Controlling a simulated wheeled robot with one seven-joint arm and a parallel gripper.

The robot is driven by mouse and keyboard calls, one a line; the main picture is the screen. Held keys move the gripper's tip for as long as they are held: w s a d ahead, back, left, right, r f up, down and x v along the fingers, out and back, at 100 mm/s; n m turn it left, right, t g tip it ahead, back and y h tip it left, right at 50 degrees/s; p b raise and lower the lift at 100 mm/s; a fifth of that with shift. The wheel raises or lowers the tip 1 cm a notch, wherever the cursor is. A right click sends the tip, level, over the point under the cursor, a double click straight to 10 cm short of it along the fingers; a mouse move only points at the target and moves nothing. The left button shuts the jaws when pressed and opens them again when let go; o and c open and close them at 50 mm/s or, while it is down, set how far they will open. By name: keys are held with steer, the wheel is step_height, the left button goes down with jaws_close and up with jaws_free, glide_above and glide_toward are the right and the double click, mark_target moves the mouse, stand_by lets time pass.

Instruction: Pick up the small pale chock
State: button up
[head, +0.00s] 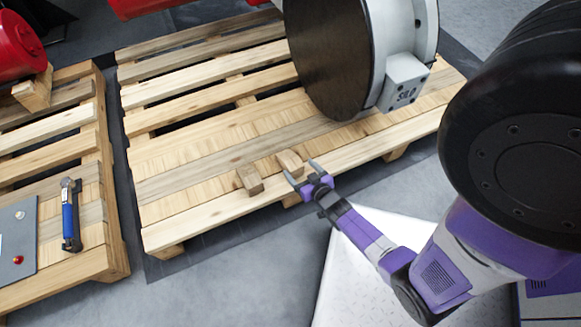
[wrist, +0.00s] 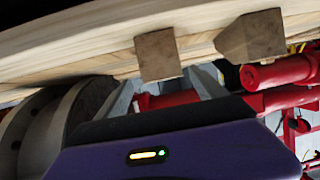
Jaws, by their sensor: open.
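Two small wooden chocks sit close together near the front edge of the right pallet. The right one (head: 290,162) looks slightly paler and smaller; the left one (head: 249,179) looks a little browner. My gripper (head: 304,169) is open, its fingers pointing at the right chock from the pallet's front side. In the wrist view the picture looks upside down. One squarish chock (wrist: 158,55) lies in line with the gap between my fingers (wrist: 163,83), just beyond the tips. The other chock (wrist: 252,38), with sloped sides, is off to the right. I see no clear contact.
The pallet (head: 200,205) bears a large round dark-faced valve body (head: 330,55) behind the chocks. A second pallet (head: 85,265) at left holds a blue-handled tool (head: 70,215) and a grey panel (head: 17,240). Red pipework (wrist: 285,72) shows in the wrist view's background.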

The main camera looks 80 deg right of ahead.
mark_target(291, 161)
steer(key=b+x, duration=0.3)
steer(key=x, duration=0.4)
steer(key=shift+w+a+f, duration=0.15)
steer(key=shift+a+f, duration=0.05)
steer(key=shift+r, duration=0.1)
steer(key=c, duration=1.7)
